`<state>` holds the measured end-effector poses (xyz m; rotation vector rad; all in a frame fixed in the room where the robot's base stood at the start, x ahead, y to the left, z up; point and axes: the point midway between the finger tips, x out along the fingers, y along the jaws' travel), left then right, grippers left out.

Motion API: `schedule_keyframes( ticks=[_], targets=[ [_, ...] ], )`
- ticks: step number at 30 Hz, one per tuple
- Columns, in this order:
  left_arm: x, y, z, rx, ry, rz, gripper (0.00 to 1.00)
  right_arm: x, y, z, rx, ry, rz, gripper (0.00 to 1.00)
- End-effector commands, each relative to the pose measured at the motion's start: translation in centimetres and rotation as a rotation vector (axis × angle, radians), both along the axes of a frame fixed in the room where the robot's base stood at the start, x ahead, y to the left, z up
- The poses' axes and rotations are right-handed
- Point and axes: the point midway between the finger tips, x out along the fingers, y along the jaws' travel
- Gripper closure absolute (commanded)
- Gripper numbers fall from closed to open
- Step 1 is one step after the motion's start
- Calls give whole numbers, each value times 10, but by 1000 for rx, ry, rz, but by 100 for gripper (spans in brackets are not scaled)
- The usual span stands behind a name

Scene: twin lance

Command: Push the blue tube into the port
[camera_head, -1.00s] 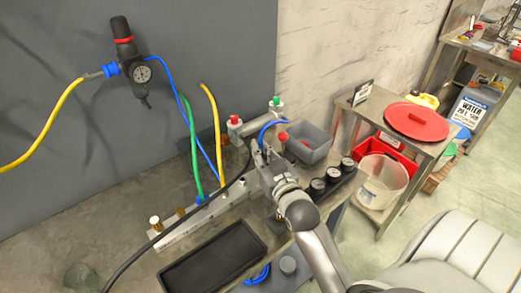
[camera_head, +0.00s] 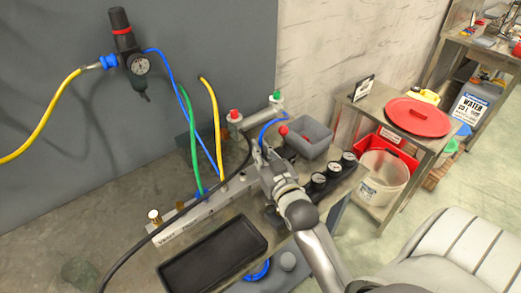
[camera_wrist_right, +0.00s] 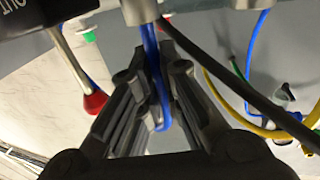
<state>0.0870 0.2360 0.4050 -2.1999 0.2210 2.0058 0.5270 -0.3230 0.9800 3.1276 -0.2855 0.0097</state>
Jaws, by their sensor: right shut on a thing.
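My right gripper (camera_head: 262,155) is over the bench by the valve manifold (camera_head: 205,208). In the right wrist view, its dark fingers (camera_wrist_right: 158,108) are closed around the blue tube (camera_wrist_right: 150,45). The blue tube also shows as a short arc above the gripper (camera_head: 270,127) in the head view. In the wrist view the tube runs from between the fingers up to the lower edge of a metal cylindrical fitting (camera_wrist_right: 140,10). I cannot tell whether this is the port or whether the tube end is inside it. My left gripper is not in view.
A red knob (camera_head: 234,115) and a green knob (camera_head: 277,95) stand behind the gripper. A grey bin (camera_head: 312,137) and dark gauges (camera_head: 334,170) are to its right. A black tray (camera_head: 213,256) lies in front. A black hose (camera_head: 160,228) crosses the bench.

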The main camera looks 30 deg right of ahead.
Motion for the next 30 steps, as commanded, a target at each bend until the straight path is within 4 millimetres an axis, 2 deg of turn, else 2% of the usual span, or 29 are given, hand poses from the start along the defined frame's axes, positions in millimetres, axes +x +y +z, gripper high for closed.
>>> schedule_keyframes(
  ticks=[1, 11, 12, 17, 26, 30],
  targets=[
    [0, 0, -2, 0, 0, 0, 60, -1, 0, -6, 2, 10, 0, 100],
    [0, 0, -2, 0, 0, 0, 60, -1, 0, -9, 3, 14, -1, 100],
    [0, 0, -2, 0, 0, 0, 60, -1, 0, -9, 3, 14, -1, 89],
    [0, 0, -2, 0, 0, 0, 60, -1, 0, -9, 3, 14, -1, 69],
    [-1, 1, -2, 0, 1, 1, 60, -1, 0, -8, 1, 12, -1, 68],
    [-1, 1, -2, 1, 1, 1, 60, 0, 0, 5, -1, 7, -1, 68]
  ],
)
